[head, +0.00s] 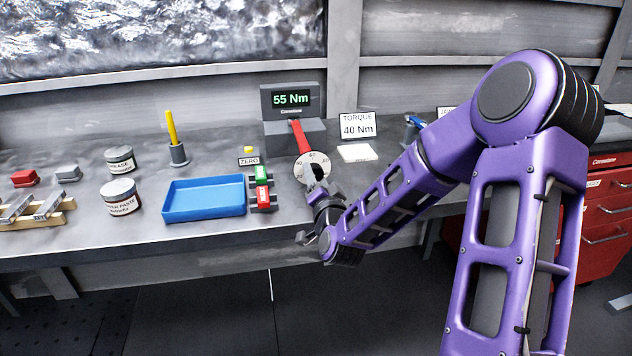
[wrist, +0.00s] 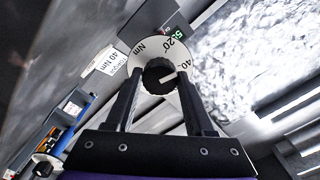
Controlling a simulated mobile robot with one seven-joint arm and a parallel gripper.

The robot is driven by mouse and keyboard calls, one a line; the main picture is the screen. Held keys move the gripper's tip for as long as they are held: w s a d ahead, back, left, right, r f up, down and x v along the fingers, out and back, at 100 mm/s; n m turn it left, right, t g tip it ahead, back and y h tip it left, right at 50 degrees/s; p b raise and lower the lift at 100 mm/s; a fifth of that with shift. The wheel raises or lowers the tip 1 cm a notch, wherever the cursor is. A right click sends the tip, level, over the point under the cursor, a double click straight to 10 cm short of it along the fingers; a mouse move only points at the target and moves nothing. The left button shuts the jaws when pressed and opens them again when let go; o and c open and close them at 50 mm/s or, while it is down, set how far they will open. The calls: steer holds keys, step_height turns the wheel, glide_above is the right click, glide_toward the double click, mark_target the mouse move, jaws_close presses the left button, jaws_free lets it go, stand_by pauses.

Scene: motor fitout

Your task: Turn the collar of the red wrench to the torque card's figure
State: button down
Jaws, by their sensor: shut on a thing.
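The red wrench (head: 302,137) stands out from a grey block below a display (head: 291,99) that reads 55 Nm. Its round white dial (head: 312,168) faces my gripper. My gripper (head: 318,191) is at the dial, and its fingers (wrist: 160,80) are shut on the black collar (wrist: 160,73) at the dial's centre. The wrist view shows a white pointer mark on the collar and the dial's Nm, 20 and 40 markings. The torque card (head: 357,126) reads 40 Nm and stands right of the display. My gripper partly hides the dial's lower part in the head view.
A blue tray (head: 204,216) lies on the bench to the left, beside a rack with green and red pieces (head: 261,188). A yellow ZERO button (head: 248,150) is left of the wrench. A white block (head: 357,153) lies before the card. Two tins (head: 121,197) stand farther left.

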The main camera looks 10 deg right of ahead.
steer(key=shift+m, duration=1.3)
steer(key=shift+c, duration=1.3)
jaws_free()
steer(key=shift+b, duration=0.3)
